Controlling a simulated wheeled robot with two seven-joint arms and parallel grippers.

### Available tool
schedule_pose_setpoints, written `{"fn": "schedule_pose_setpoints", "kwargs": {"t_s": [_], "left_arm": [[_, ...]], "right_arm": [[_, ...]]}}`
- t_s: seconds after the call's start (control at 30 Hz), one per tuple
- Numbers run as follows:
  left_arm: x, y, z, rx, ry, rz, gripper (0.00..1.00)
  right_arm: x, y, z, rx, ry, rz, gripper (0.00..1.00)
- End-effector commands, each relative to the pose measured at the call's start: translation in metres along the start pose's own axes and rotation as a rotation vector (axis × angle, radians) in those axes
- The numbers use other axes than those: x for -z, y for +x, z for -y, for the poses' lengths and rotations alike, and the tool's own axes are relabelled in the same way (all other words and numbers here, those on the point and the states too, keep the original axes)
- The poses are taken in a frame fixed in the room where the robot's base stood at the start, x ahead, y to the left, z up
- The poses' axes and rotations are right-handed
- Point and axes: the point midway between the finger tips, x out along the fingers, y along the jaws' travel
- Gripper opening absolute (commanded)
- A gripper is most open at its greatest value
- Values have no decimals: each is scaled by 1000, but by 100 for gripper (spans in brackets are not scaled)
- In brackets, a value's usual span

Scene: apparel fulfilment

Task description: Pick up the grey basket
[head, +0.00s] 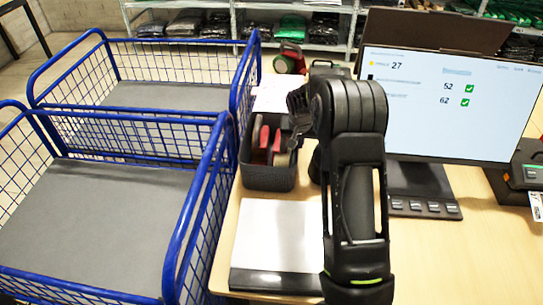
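The grey basket (266,179) stands upright on the wooden desk, left of my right arm. It is dark grey and holds red-and-black items that look like tape dispensers or rolls. My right gripper (298,112) is over the far right side of the basket. Its fingers are dark and partly hidden by my own black arm, so I cannot tell how far apart they are or whether they touch the basket. The basket's far right part is hidden behind the gripper and arm. My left gripper is not in view.
Blue wire carts (188,235) with grey floors stand against the desk's left side. A white-topped flat item (275,235) lies in front of the basket. A monitor (450,100) stands at right. A red-and-black device (288,60) sits behind. The front right desk is clear.

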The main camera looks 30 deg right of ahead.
Motion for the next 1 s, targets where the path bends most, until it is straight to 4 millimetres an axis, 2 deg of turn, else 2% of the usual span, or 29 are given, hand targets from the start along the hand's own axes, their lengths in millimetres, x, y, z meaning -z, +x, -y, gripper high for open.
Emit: {"fn": "schedule_pose_setpoints", "kwargs": {"t_s": [0.4,0.57,0.67,1.0], "left_arm": [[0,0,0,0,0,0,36],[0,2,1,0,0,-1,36],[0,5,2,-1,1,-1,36],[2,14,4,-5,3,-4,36]], "right_arm": [[2,-1,-1,-1,0,-3,0],[5,-9,-1,-1,-1,-4,0],[10,-20,0,1,0,-5,0],[33,-75,1,4,2,-7,0]]}}
